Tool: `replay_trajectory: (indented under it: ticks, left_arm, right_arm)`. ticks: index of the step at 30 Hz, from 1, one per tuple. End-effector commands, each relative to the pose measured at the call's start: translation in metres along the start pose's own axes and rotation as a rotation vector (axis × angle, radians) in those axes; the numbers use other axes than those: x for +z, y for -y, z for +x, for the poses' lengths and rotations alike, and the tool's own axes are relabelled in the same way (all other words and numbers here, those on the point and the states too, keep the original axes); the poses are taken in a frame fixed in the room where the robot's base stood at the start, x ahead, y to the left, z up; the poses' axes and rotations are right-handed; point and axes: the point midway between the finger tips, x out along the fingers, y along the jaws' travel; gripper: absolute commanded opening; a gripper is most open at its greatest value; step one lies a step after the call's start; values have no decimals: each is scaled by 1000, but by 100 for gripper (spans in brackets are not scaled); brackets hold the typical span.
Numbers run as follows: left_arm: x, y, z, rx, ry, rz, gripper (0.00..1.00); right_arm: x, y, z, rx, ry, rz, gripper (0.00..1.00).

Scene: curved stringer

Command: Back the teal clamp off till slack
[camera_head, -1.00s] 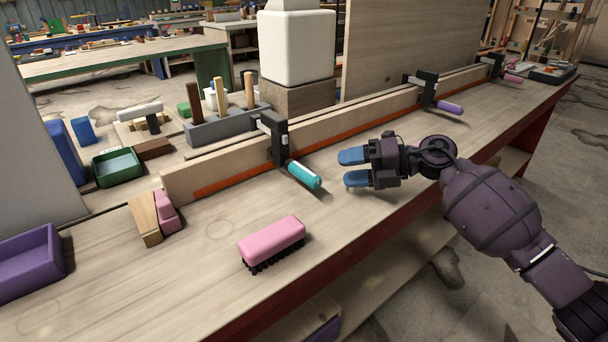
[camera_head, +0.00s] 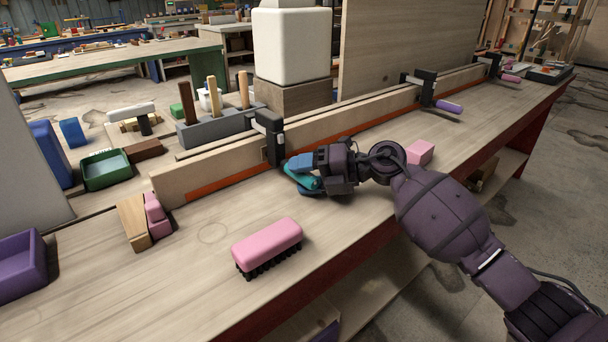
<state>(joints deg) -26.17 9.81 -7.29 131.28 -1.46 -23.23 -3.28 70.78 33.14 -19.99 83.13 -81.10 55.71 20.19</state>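The teal clamp has a black body (camera_head: 269,130) set over the long wooden strip on the bench. Its teal handle (camera_head: 298,180) sticks out toward the bench front and is partly hidden by my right gripper. My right gripper (camera_head: 302,177) has its blue fingers on either side of the teal handle, one above and one below. I cannot tell whether the fingers press on it or stand slightly apart. My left gripper is out of view.
A pink brush (camera_head: 267,244) lies on the bench in front of the clamp. A pink block (camera_head: 420,152) lies behind my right wrist. A purple-handled clamp (camera_head: 447,105) stands farther along the strip. The bench front edge is clear.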

Motion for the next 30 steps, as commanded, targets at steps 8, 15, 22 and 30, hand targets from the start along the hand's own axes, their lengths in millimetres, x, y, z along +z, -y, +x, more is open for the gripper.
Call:
replay_trajectory:
  ticks: [8,15,22,30]
  left_arm:
    - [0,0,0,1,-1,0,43]
    - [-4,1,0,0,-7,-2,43]
    - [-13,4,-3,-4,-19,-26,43]
    - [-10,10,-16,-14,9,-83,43]
  right_arm:
    - [0,0,0,0,0,0,15]
    - [0,-2,-1,-10,0,-11,7]
    - [2,-9,-3,-75,2,-83,7]
    - [3,-14,-4,-215,5,-226,7]
